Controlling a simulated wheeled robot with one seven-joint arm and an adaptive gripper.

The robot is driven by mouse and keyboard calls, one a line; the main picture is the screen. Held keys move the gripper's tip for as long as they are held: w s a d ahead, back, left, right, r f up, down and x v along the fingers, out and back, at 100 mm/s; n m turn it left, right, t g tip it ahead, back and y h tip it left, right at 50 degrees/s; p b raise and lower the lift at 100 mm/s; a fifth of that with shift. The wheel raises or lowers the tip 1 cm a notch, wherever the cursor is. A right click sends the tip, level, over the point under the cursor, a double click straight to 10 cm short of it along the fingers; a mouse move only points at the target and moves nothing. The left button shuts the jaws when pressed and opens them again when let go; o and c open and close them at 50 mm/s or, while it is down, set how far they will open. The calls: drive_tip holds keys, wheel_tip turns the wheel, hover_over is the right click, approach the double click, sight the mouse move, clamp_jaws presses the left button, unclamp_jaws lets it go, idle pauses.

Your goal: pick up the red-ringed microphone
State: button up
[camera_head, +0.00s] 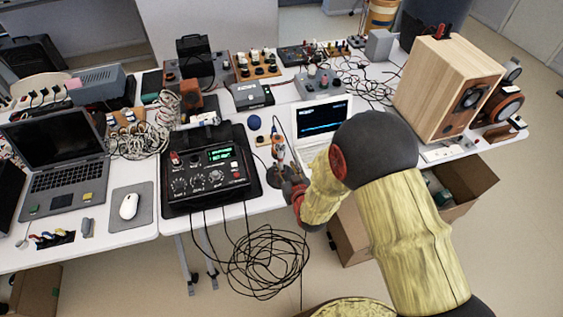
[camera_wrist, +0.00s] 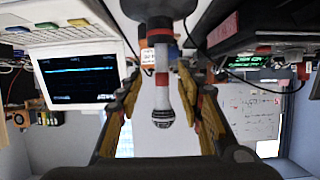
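The red-ringed microphone (camera_wrist: 162,92) shows in the wrist view with a pale body, red bands and a dark mesh head. That view is upside down, so the mesh head is the upper end. A dark round part is at its other end. My gripper (camera_wrist: 160,80) is open, with a finger on each side of the microphone and visible gaps to both.
A black mixer box (camera_head: 205,172) stands left of my gripper, and an open laptop (camera_head: 321,119) stands behind and right. A blue ball (camera_head: 254,122) is close by. A wooden speaker (camera_head: 446,88) stands farther right. Loose cables (camera_head: 265,262) hang off the front edge.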

sight(281, 162)
drive_tip(key=b+x, duration=0.1)
drive_tip(key=x, duration=0.5)
drive_tip(key=shift+a, duration=0.1)
drive_tip(key=shift+r, duration=0.1)
drive_tip(key=shift+c, duration=1.3)
clamp_jaws()
